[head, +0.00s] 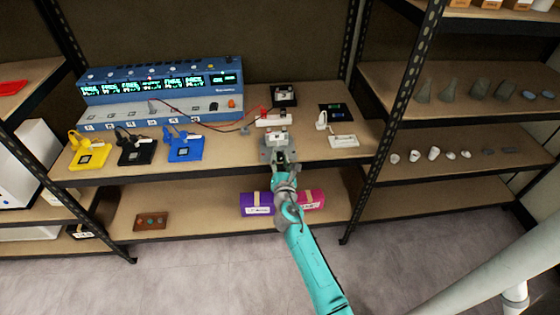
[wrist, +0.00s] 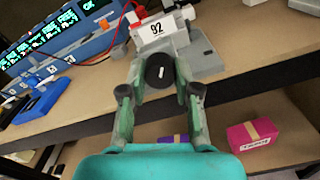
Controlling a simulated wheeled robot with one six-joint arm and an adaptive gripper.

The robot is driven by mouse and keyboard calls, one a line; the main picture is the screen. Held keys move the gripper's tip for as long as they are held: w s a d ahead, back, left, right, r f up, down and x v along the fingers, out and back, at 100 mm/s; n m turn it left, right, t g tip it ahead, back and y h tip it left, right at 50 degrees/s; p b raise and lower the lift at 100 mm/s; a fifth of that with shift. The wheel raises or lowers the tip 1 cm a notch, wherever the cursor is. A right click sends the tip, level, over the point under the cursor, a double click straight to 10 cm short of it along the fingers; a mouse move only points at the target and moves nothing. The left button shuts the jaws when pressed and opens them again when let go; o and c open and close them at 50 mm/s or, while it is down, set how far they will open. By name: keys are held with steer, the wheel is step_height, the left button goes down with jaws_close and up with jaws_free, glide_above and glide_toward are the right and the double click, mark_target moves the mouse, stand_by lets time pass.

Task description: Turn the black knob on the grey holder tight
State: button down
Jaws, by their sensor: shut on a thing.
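The grey holder (wrist: 208,66) stands near the front edge of the middle shelf, with a white part labelled 92 (wrist: 157,29) at its top in the wrist view. It also shows in the head view (head: 266,155), partly covered by my gripper. The round black knob (wrist: 160,71) faces the wrist camera, with a short white mark on its face. My gripper (wrist: 160,75) reaches in from the front, one finger on each side of the knob, and is shut on it. The finger contact is partly hidden behind the knob. In the head view the gripper (head: 283,166) hides the knob.
A blue instrument (head: 160,85) with lit displays stands at the back left. Yellow (head: 88,154), black (head: 135,151) and blue (head: 185,148) devices stand before it. A red cable (head: 215,127) runs toward the holder. A pink box (wrist: 254,135) lies on the shelf below.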

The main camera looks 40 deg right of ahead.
steer(key=c, duration=0.8)
jaws_free()
steer(key=v, duration=1.2)
